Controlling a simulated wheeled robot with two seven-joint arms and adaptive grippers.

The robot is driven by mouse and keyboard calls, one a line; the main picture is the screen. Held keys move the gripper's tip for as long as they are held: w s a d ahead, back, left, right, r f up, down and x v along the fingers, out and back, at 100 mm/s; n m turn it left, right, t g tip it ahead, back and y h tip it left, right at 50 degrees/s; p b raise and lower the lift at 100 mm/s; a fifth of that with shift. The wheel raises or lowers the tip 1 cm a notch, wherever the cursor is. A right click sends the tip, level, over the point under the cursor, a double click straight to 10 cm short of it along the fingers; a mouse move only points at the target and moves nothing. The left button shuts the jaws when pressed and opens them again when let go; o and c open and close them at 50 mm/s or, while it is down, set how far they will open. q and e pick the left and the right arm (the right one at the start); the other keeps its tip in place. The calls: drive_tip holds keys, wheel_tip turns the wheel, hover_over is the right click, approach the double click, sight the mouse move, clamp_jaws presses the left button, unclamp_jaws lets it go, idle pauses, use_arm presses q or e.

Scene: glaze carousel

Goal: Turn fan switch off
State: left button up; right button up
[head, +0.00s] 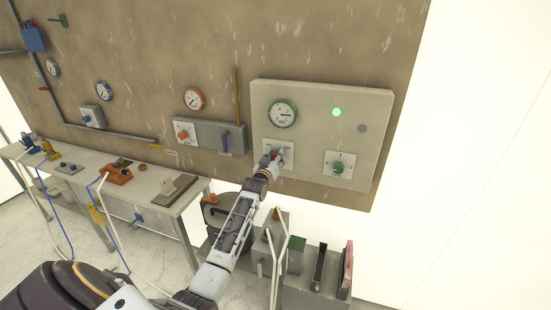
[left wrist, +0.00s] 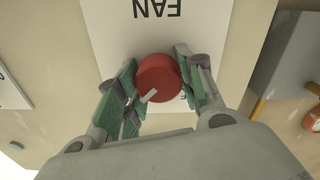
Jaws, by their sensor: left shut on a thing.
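The fan switch is a round red knob (left wrist: 158,78) with a pale pointer mark, on a white plate (left wrist: 175,30) lettered FAN, which appears upside down in the left wrist view. My left gripper (left wrist: 160,88) has its green-padded fingers on both sides of the knob and is shut on it. In the head view my left gripper (head: 273,160) reaches the white plate at the lower left of the pale panel (head: 310,112) and hides most of the knob. My right gripper is not in view.
The panel also carries a green-rimmed gauge (head: 283,113), a lit green lamp (head: 336,112), a dark grey lamp (head: 362,128) and a green knob (head: 339,169). A grey box (head: 222,137) is left of the panel. A workbench (head: 150,181) stands at left.

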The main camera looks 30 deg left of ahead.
use_arm(q)
drive_tip(key=shift+n, duration=0.3)
drive_tip(key=n+p, duration=0.1)
drive_tip(key=n, duration=0.1)
drive_tip(key=shift+n, duration=0.3)
drive_tip(key=n, duration=1)
drive_tip(key=shift+a+f+n, duration=0.1)
drive_tip(key=shift+f+n, duration=0.05)
drive_tip(key=shift+n, duration=0.25)
drive_tip(key=n, duration=0.3)
drive_tip(key=shift+n, duration=0.5)
drive_tip(key=o, duration=1)
